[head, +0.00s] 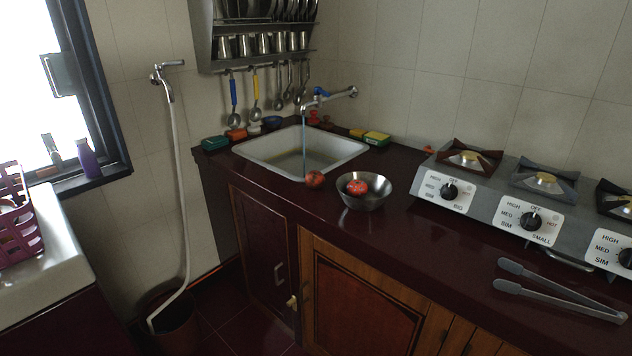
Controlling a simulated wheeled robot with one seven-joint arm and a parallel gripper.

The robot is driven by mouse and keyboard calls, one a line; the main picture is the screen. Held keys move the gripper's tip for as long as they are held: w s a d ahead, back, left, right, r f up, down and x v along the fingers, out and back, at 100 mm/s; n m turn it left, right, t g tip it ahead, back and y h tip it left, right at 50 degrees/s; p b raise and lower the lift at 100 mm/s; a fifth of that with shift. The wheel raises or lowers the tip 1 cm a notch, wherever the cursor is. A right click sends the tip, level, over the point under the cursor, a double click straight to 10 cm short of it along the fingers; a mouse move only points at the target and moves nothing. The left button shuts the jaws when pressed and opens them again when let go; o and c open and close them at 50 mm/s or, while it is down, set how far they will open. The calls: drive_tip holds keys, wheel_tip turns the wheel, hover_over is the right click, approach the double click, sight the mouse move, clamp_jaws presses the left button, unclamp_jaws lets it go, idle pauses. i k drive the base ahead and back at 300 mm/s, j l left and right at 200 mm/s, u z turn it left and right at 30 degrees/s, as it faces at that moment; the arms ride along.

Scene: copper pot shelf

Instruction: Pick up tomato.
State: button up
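Two round red things that look like tomatoes show in the head view. One tomato (315,179) rests on the dark red counter at the front right edge of the sink. The other, a brighter red tomato (357,187), lies inside a metal bowl (365,201) just to its right. Both are small in the picture, and a pale patch shows on the one in the bowl. My gripper and arm are not in view.
The counter (430,230) has bare room right of the bowl. A sink (280,160) with a running tap lies behind. A stove (500,195) and metal tongs (560,295) are at right. A hose (180,180) hangs at left.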

sight(314, 179)
drive_tip(key=i+j+u, duration=0.1)
drive_tip(key=i+j, duration=0.25)
drive_tip(key=i, duration=0.2)
drive_tip(key=i+j+u, duration=0.15)
drive_tip(key=i, duration=0.45)
drive_tip(key=i+j+u, duration=0.1)
drive_tip(key=i+j, duration=0.2)
drive_tip(key=i, duration=0.3)
drive_tip(key=i+j+u, duration=0.15)
drive_tip(key=i, duration=0.4)
